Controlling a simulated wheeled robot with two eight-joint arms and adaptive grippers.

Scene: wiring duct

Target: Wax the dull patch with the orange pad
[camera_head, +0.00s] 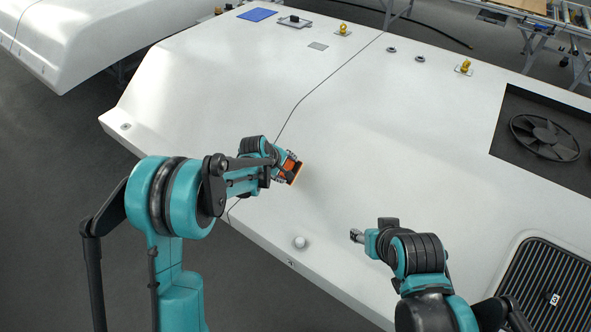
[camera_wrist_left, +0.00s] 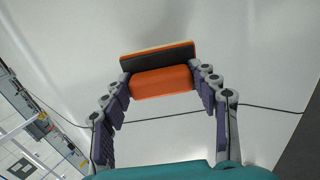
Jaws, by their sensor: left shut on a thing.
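My left gripper (camera_head: 284,168) is shut on the orange pad (camera_head: 293,171), over the white panel (camera_head: 345,105) near its dark seam line. In the left wrist view the fingers (camera_wrist_left: 162,90) grip the sides of the pad's orange block (camera_wrist_left: 163,83); a dark layer and a thin pale orange layer lie beyond it. I cannot tell whether the pad touches the panel. The dull patch does not stand out clearly from the soft shading of the panel. My right gripper (camera_head: 356,236) is over the panel's near part, apart from the pad; its fingers are too small to read.
A white knob (camera_head: 300,242) stands near the panel's front edge. A recessed black fan (camera_head: 544,136) and a dark grille (camera_head: 550,285) are at the right. A blue sheet (camera_head: 257,14) and small yellow fittings (camera_head: 464,67) sit along the back. The panel's middle is clear.

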